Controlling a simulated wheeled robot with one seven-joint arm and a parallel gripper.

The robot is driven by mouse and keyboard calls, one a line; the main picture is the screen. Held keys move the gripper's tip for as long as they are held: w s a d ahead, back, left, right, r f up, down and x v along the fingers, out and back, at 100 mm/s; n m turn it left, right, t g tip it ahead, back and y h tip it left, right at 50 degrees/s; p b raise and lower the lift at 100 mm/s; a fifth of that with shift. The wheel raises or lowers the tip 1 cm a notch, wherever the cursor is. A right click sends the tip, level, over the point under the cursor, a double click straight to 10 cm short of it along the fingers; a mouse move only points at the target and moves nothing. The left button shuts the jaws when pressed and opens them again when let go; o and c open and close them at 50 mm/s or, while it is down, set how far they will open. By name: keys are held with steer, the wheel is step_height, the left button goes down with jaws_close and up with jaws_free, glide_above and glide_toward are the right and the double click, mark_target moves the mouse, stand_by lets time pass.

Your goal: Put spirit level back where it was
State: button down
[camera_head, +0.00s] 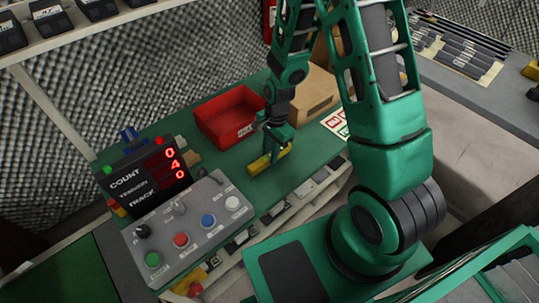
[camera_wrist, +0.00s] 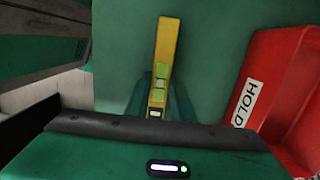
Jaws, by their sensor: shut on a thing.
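The spirit level is a yellow bar with green vials. It shows in the head view (camera_head: 264,162) on or just above the green bench top, in front of the red bin. In the wrist view the spirit level (camera_wrist: 166,55) points away from me, its near end between my fingers. My gripper (camera_head: 279,150) is shut on it, and in the wrist view my gripper (camera_wrist: 158,100) shows a finger on each side of the bar. I cannot tell whether the level touches the bench. The part of it under my gripper is hidden.
A red bin (camera_head: 231,113) labelled HOLD stands close by; it also shows in the wrist view (camera_wrist: 290,85). A cardboard box (camera_head: 308,95) is behind my gripper. A control panel (camera_head: 187,223) with buttons and a count display (camera_head: 149,180) stand at left.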

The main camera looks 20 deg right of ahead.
steer(key=shift+f, duration=0.6)
steer(key=shift+f, duration=0.1)
steer(key=c, duration=1.5)
jaws_free()
steer(key=shift+c, duration=0.2)
step_height(320, 180, up, 12)
steer(key=d, duration=0.2)
steer(key=s+d+r+n+h, duration=0.1)
steer(key=s+d+r+n, duration=0.1)
steer(key=s+d+r, duration=0.4)
steer(key=s+d+r+n, duration=0.3)
steer(key=s+r, duration=0.3)
steer(key=s, duration=0.2)
steer(key=s+d+r+n, duration=0.3)
steer(key=s+d+r, duration=0.3)
steer(key=s, duration=0.3)
steer(key=shift+s+r, duration=0.25)
steer(key=shift+r, duration=0.15)
